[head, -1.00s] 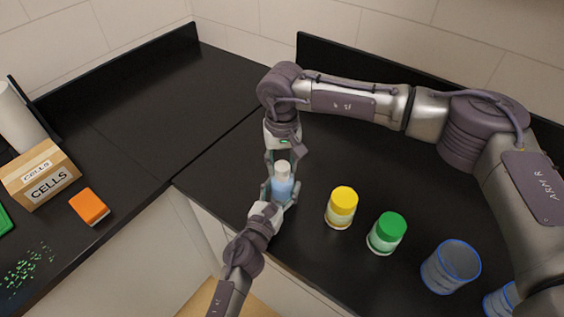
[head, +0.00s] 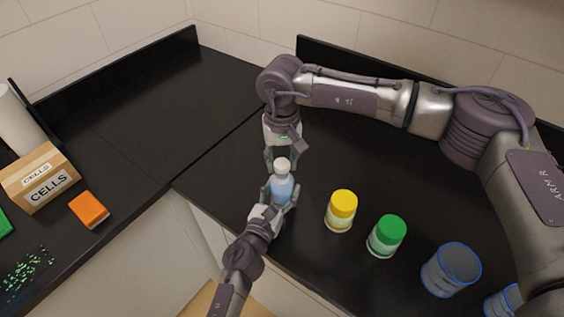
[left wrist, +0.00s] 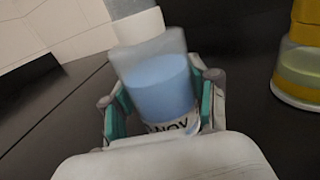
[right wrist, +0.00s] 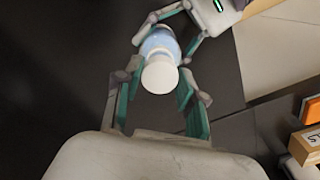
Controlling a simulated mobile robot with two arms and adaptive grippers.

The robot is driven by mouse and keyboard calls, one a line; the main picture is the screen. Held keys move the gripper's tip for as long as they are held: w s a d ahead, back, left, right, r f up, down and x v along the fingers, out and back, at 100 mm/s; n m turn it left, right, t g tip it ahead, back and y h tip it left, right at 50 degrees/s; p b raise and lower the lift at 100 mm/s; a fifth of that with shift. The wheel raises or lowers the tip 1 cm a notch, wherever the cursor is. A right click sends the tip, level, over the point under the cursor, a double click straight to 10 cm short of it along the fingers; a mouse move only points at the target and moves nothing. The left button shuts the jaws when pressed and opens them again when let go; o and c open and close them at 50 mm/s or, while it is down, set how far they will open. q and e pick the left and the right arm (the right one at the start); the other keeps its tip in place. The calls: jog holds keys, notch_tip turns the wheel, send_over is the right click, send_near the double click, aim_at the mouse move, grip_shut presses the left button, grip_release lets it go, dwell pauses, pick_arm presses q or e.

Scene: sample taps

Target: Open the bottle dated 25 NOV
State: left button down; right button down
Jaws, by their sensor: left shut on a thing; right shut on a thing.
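The bottle (head: 281,190) is clear with pale blue liquid and a white cap (head: 282,165). It is held near the counter's front edge. My left gripper (head: 279,194) is shut around its body. In the left wrist view the bottle (left wrist: 160,88) stands between the fingers (left wrist: 158,98), slightly tilted in the picture. Its label shows an upside-down "NOV"; the day number is hidden. My right gripper (head: 283,158) comes from above and is shut on the cap, which shows between its fingers in the right wrist view (right wrist: 160,75). Whether the cap is loose cannot be told.
A yellow-capped jar (head: 342,211) and a green-capped jar (head: 387,236) stand to the right, then blue-rimmed containers (head: 451,270). On the left counter are a CELLS box (head: 42,182) and an orange block (head: 89,210). The back of the counter is clear.

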aim_at(282, 164)
jog(key=shift+r, duration=0.2)
jog(key=shift+r, duration=1.95)
pick_arm(q)
jog(key=shift+c, duration=1.2)
grip_release()
jog(key=v, duration=1.2)
